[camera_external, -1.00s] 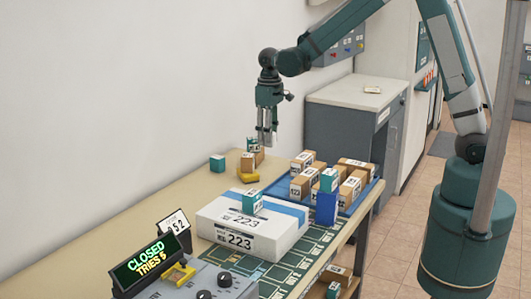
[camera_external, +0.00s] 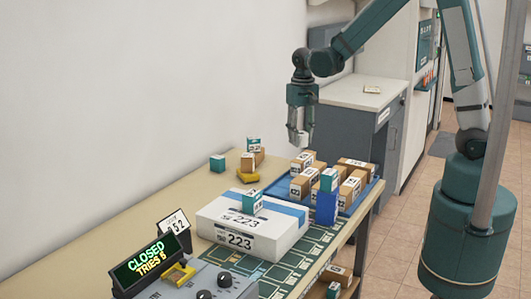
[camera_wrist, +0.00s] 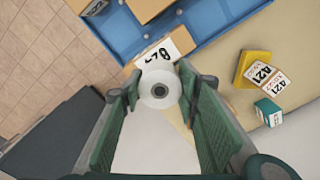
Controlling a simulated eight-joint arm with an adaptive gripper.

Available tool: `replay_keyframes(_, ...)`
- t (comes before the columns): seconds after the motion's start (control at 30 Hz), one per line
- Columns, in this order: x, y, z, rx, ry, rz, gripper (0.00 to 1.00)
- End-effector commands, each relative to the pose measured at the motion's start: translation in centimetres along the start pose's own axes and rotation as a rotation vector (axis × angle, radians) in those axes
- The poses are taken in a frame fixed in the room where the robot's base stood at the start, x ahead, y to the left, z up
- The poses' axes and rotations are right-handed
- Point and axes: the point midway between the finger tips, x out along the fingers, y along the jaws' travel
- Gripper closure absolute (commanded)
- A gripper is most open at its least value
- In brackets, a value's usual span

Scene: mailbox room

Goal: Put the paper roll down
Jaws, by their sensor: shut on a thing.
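The paper roll (camera_wrist: 160,90) is white with a dark core hole, seen end-on in the wrist view. My gripper (camera_wrist: 159,86) is shut on it, with a green finger on each side. In the external view my gripper (camera_external: 299,138) points down above the far end of the table, near the back of the blue tray, and holds the white roll (camera_external: 298,128). The roll's lower end is apart from the table, and I cannot tell the exact height.
The blue tray (camera_external: 371,190) holds several brown boxes, with a box (camera_wrist: 170,48) close beside the roll in the wrist view. A yellow item (camera_external: 249,178) and small boxes lie left of it. A large white box (camera_external: 250,238) stands nearer. A grey cabinet (camera_external: 345,130) is behind.

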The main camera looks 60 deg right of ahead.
Motion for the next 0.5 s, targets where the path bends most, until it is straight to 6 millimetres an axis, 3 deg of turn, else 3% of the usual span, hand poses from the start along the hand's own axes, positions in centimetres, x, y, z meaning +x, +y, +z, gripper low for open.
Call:
replay_keyframes(0.2,0.0,4.5,2.7,0.268,0.0,0.001,0.81)
replay_keyframes(0.5,0.2,8.0,5.1,0.497,-0.001,0.001,0.81)
